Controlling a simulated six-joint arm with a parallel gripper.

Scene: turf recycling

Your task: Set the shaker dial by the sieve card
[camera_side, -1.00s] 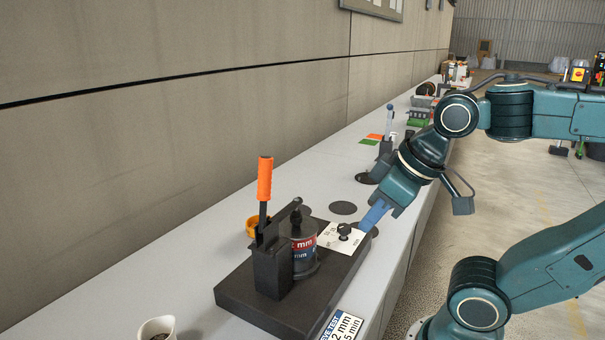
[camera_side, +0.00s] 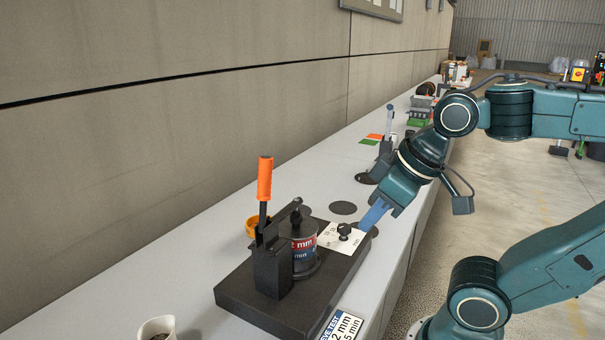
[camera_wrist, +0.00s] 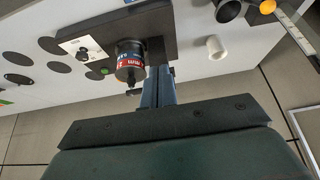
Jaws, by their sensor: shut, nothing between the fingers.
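The shaker (camera_side: 240,293) is a dark base with a lever that has an orange grip, and a sieve stack (camera_side: 304,255) with red and blue bands. Its black dial knob (camera_side: 344,229) sits on a white plate (camera_side: 337,245); both also show in the wrist view, the knob (camera_wrist: 83,54) left of the stack. The sieve card (camera_side: 343,327) is cut off at the bottom edge and reads "2 mm" and "5 min". My gripper (camera_side: 367,225) is shut and empty, its blue fingers close beside the plate's right side; contact is unclear. It also shows in the wrist view (camera_wrist: 157,72).
A white cup (camera_side: 157,328) stands at the bench's front left. An orange ring-like item (camera_side: 252,227) is behind the shaker. Dark discs (camera_side: 343,208) lie on the bench beyond it, with green and orange patches (camera_side: 370,141) farther back. The wall bounds the left.

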